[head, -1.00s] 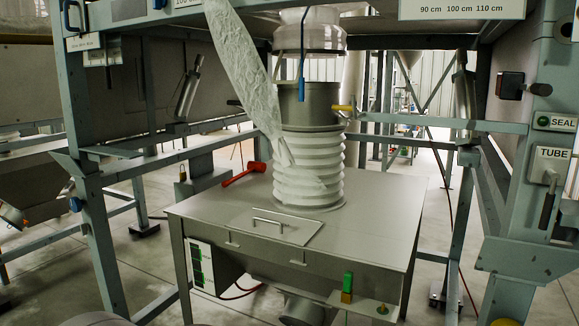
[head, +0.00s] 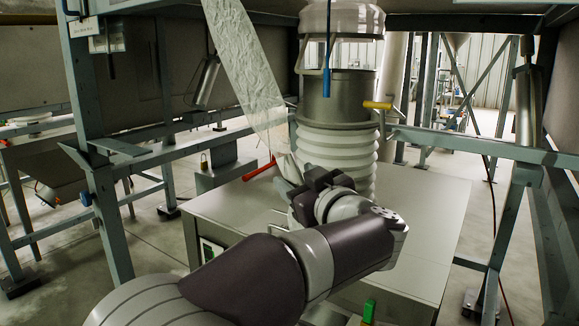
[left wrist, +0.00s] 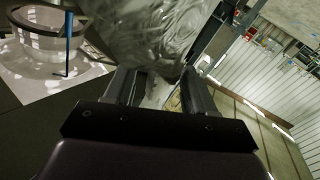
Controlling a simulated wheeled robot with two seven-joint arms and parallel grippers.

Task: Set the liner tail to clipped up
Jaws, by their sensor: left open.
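The liner tail (head: 243,75) is a long, crinkled, translucent strip. It hangs slantwise from the upper left down to the white bellows (head: 345,150). My left gripper (head: 287,172) is at its lower end, in front of the bellows; the gripper's body hides part of both. In the left wrist view the film (left wrist: 135,35) fills the top middle, just beyond the open fingers (left wrist: 158,88). A pale strip shows between the fingers. I cannot tell whether they touch the film. My right gripper is not in view.
A metal spout with a yellow handle (head: 377,105) sits above the bellows, with a blue-handled rod (head: 326,85) in front. A red-handled tool (head: 260,169) lies on the grey table (head: 430,215). Frame posts stand at left and right.

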